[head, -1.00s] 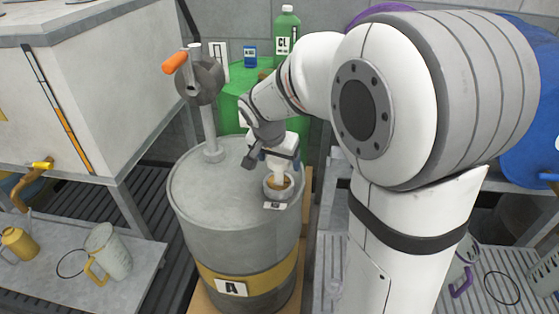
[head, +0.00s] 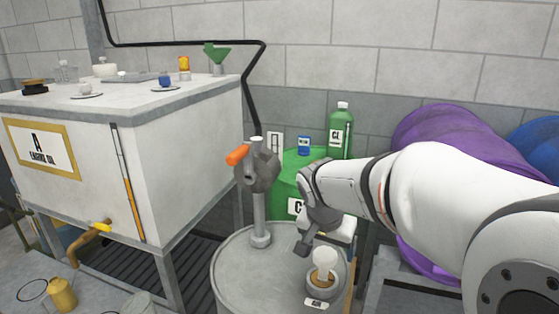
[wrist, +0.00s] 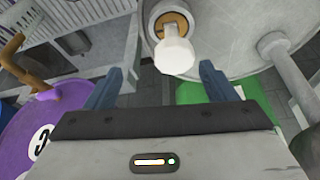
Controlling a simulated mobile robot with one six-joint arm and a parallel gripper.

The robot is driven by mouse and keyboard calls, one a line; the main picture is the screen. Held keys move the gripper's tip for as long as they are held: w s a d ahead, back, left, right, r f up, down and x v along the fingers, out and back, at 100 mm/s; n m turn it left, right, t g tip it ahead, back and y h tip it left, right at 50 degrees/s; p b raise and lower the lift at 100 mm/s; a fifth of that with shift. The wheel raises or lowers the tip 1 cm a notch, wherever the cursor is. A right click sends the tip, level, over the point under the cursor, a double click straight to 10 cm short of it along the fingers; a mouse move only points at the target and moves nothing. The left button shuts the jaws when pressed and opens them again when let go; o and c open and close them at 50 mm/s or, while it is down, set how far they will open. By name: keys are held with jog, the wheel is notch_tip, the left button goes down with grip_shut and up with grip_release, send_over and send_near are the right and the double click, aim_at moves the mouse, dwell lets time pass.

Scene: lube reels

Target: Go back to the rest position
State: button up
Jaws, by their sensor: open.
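My gripper (head: 322,238) hangs over the front drum (head: 243,292), its two blue-grey fingers apart and empty in the wrist view (wrist: 160,86). A white round-topped piece (head: 325,262) stands upright in a ring-shaped fitting (head: 322,290) with a brown inside, on the drum top. In the wrist view the same white piece (wrist: 175,55) lies just beyond the fingertips, not held. The arm reaches in from the right.
A crank pump with an orange handle (head: 238,154) rises from the same drum, left of my gripper. Behind stand a green drum (head: 288,190) with a green bottle (head: 341,132), and a purple drum (head: 445,130). A white tank (head: 185,160) stands left.

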jog(key=s+r+n+p, duration=0.2)
jog(key=s+p, duration=0.1)
jog(key=s, duration=0.2)
jog(key=s+r+n+y+p, duration=0.1)
jog(key=s+r+n+p, duration=0.1)
jog(key=s, duration=0.4)
jog(key=s+d+r+n+y+p, duration=0.1)
jog(key=s+r+n+p, duration=0.1)
jog(key=s+r+p, duration=0.2)
jog(key=shift+s+n+g, duration=0.3)
jog(key=shift+s, duration=0.65)
jog(key=shift+d, duration=0.1)
jog(key=shift+c, duration=0.6)
